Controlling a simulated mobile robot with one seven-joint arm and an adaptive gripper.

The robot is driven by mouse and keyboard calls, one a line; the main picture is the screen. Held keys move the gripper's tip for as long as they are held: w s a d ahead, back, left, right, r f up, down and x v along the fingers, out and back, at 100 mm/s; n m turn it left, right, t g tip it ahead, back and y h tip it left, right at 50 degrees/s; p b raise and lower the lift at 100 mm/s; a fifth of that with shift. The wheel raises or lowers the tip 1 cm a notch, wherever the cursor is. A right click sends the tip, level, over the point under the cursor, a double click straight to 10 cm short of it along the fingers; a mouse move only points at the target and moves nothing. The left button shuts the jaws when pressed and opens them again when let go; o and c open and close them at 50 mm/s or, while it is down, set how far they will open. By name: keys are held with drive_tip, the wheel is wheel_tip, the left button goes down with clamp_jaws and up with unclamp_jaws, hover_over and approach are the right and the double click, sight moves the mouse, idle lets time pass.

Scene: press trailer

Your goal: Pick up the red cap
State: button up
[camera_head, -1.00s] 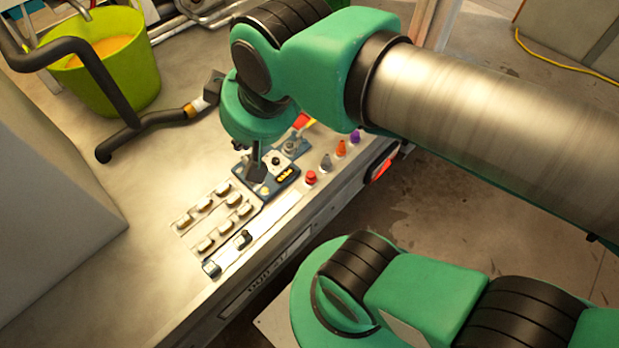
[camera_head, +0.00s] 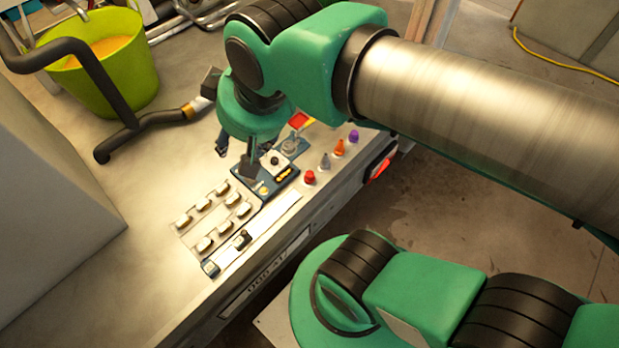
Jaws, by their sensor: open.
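The red cap (camera_head: 310,177) stands near the front edge of the metal worktop, at the near end of a row of small coloured caps. My gripper (camera_head: 236,158) points down over the worktop, to the left of the red cap and apart from it. Its dark fingers are spread and nothing shows between them. One finger stands in front of the dark blue control panel (camera_head: 285,180). The green wrist hides part of the worktop behind it. The red cap is in full view.
A grey cap (camera_head: 325,161), an orange cap (camera_head: 340,147) and a purple cap (camera_head: 353,136) continue the row. Several switches (camera_head: 206,243) lie left of the panel. A black hose (camera_head: 140,122) and a green bucket (camera_head: 125,75) stand behind.

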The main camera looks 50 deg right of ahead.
drive_tip(key=w+d+f+m+g+p, duration=0.2)
drive_tip(key=w+d+f+m, duration=0.5)
drive_tip(key=w+m, duration=0.15)
drive_tip(key=m+g+p, duration=0.4)
drive_tip(key=m, duration=1.4)
hover_over(309, 174)
wheel_tip(309, 174, down, 30)
drive_tip(key=f, duration=0.1)
drive_tip(key=shift+d+r, duration=0.1)
drive_tip(key=shift+r, duration=0.15)
drive_tip(key=shift+s+f, duration=0.1)
drive_tip(key=shift+f+b, duration=0.65)
drive_tip(key=shift+f, duration=3.55)
drive_tip(key=shift+f, duration=0.1)
